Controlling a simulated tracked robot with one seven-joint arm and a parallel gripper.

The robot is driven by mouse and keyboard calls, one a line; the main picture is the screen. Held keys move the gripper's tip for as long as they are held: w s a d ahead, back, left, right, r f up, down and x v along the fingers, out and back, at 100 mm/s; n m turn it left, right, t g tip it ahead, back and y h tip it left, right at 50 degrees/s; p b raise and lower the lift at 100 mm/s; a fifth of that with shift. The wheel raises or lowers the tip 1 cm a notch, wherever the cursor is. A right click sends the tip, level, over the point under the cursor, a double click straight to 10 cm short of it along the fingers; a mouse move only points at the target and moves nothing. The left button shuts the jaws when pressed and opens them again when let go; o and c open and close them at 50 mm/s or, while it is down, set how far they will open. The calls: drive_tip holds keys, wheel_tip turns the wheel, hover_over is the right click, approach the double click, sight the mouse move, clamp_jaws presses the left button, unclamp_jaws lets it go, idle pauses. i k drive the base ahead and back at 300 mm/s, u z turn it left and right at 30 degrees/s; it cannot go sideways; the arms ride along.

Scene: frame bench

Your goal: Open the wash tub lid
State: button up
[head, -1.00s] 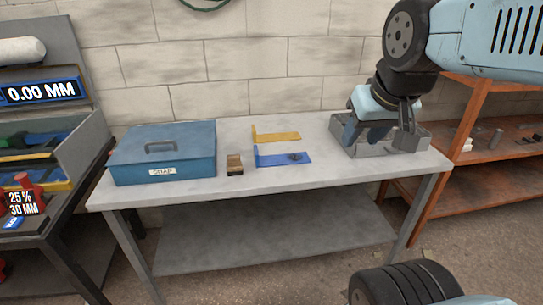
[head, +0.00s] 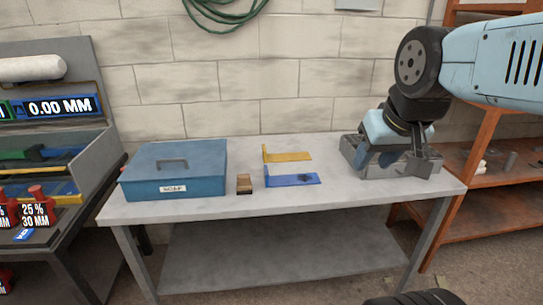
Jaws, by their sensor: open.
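A blue box (head: 195,158) with a flat, shut lid stands at the left of the grey bench. A dark handle (head: 172,163) sits on the lid, and a small white label, hard to read, is on the front. It looks like the wash tub. My gripper (head: 396,160) is open, pointing down over a grey metal tray (head: 350,150) at the bench's right end, well away from the blue box. The gripper hides part of the tray's inside. I cannot tell whether the fingers touch the tray. I see nothing held between the fingers.
A small wood-topped block (head: 244,183) stands right of the box. An orange shelf (head: 470,205) is at right, a dark cart (head: 75,228) at left.

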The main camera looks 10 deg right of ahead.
sight(195, 158)
drive_tip(key=k, duration=0.5)
drive_tip(key=u, duration=0.5)
drive_tip(key=i, duration=1.4)
drive_tip(key=z, duration=0.3)
